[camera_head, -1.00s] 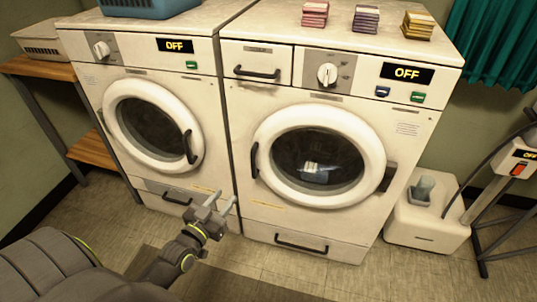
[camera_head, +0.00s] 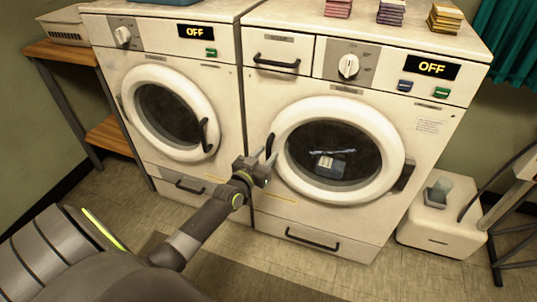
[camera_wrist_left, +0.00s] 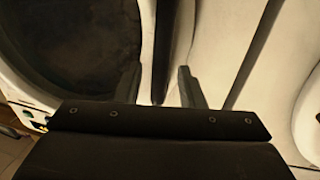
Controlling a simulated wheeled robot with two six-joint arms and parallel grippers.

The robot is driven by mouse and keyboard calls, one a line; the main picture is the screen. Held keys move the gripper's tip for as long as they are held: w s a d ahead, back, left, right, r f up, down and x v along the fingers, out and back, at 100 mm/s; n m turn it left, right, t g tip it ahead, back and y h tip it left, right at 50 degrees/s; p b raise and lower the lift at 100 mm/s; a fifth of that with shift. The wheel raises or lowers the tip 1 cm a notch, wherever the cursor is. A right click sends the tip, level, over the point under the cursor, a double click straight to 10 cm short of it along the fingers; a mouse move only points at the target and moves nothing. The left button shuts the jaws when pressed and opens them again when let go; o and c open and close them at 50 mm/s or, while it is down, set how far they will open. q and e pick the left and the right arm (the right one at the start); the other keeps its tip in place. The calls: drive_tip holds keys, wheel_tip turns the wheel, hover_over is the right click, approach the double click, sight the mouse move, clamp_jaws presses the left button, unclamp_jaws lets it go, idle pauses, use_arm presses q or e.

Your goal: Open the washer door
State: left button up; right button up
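The washer (camera_head: 300,215), the right of two white front loaders, has a drawer at its top left. Its round door (camera_head: 290,180) looks closed, with a dark vertical handle (camera_head: 269,146) on its left edge. A small light-coloured item shows behind the glass. My left gripper (camera_head: 265,158) is open at the handle, close to the door's left rim. In the left wrist view, which looks upside down, the handle (camera_wrist_left: 174,40) appears between the open fingers (camera_wrist_left: 157,84); contact cannot be told. My right gripper is not in view.
The left machine (camera_head: 225,90), also with a closed round door, stands just beside the washer. A white box (camera_head: 425,233) and a metal stand (camera_head: 490,225) are at the right. A wooden shelf (camera_head: 65,55) stands at the left. Floor in front is free.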

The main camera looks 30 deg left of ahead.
use_arm(q)
drive_tip(key=shift+w, duration=0.9)
drive_tip(key=shift+c, duration=0.3)
clamp_jaws()
